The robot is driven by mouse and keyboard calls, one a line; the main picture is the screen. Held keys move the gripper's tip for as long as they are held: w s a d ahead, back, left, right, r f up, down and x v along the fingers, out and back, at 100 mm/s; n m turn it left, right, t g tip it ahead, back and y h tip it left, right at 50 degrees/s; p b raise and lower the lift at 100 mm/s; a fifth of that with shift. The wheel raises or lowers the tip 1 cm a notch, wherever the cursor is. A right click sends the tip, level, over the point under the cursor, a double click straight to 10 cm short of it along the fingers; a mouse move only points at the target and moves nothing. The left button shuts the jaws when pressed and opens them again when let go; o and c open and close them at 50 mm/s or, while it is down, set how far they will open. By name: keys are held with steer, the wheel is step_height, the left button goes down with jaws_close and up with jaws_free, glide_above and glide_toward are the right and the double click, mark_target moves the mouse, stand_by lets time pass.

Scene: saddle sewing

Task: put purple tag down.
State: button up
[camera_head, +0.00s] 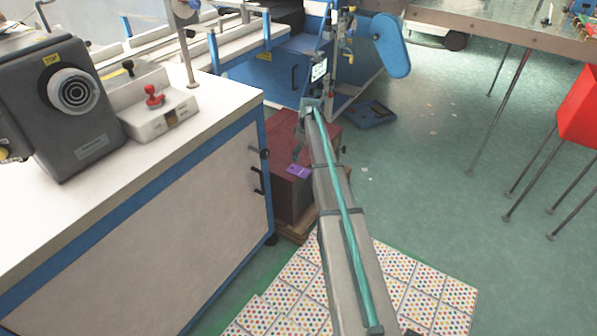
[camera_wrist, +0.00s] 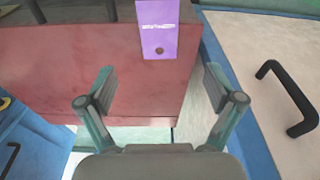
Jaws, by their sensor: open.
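The purple tag (camera_wrist: 159,32) lies flat on the dark red top of a box (camera_wrist: 60,70), close to its right edge in the wrist view. It has a line of white print and a small dark hole. In the head view the tag (camera_head: 298,171) is a small purple patch on the red box (camera_head: 325,137). My gripper (camera_wrist: 157,88) is open and empty, its two fingers spread apart. In the wrist view the fingertips appear below the tag, with a gap between them and it. In the head view my arm covers part of the box and the fingers are hard to make out.
A white-topped cabinet (camera_head: 225,101) with black handles stands close left of the box, carrying a grey machine (camera_head: 60,110) and a red-knobbed control box (camera_head: 158,107). A blue machine (camera_head: 295,70) stands behind. Dotted sheets (camera_head: 285,290) lie on the floor in front.

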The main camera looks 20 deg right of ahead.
mark_target(299, 171)
steer(key=shift+w+a+f+b, duration=0.1)
steer(key=shift+w+f+b, duration=0.05)
steer(key=shift+f, duration=1.35)
steer(key=shift+w+a+f+b, duration=0.1)
steer(key=shift+w+f+b, duration=0.1)
steer(key=shift+f, duration=1.35)
steer(key=shift+w+a+f+b, duration=0.1)
steer(key=shift+w+f+b, duration=0.05)
steer(key=shift+f, duration=1.35)
steer(key=shift+f, duration=0.25)
steer(key=c, duration=1)
steer(key=shift+r, duration=0.15)
steer(key=shift+c, duration=0.2)
